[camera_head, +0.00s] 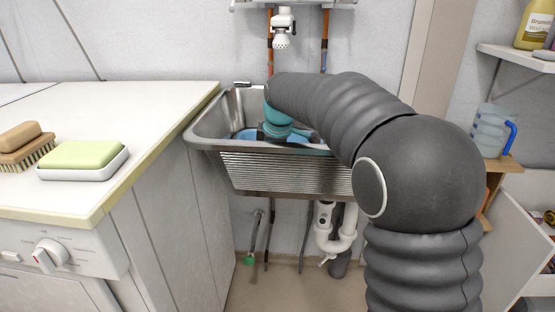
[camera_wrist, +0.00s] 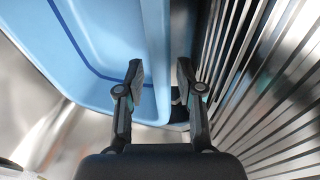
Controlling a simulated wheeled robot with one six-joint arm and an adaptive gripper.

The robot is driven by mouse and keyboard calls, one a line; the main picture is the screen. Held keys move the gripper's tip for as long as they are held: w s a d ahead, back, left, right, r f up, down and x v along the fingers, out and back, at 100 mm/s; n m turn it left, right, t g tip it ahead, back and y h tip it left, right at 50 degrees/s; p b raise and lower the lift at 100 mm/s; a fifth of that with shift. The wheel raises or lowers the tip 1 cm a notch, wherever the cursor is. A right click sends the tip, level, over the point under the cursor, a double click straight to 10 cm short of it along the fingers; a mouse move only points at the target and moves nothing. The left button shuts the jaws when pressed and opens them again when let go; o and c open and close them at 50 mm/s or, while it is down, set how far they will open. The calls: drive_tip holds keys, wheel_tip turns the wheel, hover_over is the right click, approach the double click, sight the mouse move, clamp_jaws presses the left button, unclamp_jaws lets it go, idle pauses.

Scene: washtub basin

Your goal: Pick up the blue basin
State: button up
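The blue basin (camera_head: 243,135) sits inside the metal sink (camera_head: 205,128). In the head view it is mostly hidden by the sink's front wall and my arm. In the wrist view the light blue basin (camera_wrist: 105,30) fills the upper left, with a dark blue line inside. My gripper (camera_wrist: 160,70) is open, with its fingers apart. The basin's side wall lies between them: the left finger is over the basin's inner side, and the right finger is over the gap outside. Contact cannot be told. In the head view the fingertips are hidden behind the sink's front.
The sink's ribbed wall (camera_wrist: 255,75) is close to the right finger. A white counter (camera_head: 130,100) with a green soap bar (camera_head: 82,153) and a brush (camera_head: 25,155) adjoins the sink's left. A tap or shower head (camera_head: 282,38) hangs above. A jug (camera_head: 488,132) stands right.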

drive_tip(key=x, duration=0.3)
drive_tip(key=d+x, duration=0.1)
drive_tip(key=x, duration=0.1)
drive_tip(key=shift+f, duration=0.1)
drive_tip(key=shift+w, duration=0.1)
clamp_jaws()
